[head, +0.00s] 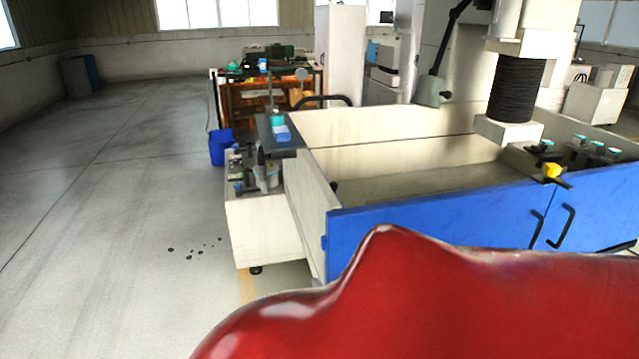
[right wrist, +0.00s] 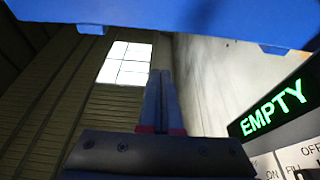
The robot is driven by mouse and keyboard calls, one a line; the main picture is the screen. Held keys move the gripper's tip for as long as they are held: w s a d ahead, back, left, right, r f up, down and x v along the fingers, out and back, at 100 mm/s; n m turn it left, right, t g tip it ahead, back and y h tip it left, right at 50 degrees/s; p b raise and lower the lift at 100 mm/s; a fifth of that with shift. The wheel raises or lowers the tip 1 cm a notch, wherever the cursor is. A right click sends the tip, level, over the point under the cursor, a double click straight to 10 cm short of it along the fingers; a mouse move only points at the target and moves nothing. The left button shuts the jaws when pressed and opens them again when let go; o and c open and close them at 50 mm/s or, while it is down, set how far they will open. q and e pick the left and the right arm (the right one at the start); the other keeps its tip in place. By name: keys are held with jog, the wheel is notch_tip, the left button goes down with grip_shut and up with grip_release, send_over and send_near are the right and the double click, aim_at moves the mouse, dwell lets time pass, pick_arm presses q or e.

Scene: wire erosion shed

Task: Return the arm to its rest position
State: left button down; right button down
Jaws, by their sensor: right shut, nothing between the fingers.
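My right gripper (right wrist: 161,76) shows in the right wrist view with its two dark fingers pressed together. It points up and away, and nothing is held between the fingers. In the head view a large red, glossy surface, part of my arm, covers the bottom centre and right, and I cannot make out the gripper's fingers there. My left gripper is in neither view.
A machine with an open basin and blue front doors (head: 440,226) stands close ahead. The right wrist view shows a lit EMPTY sign (right wrist: 273,109) at right and a blue panel (right wrist: 190,18) overhead.

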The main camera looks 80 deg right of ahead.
jog(key=p+v, duration=0.2)
jog(key=v, duration=0.4)
jog(key=shift+s+f, duration=0.2)
jog(key=shift+s, duration=0.1)
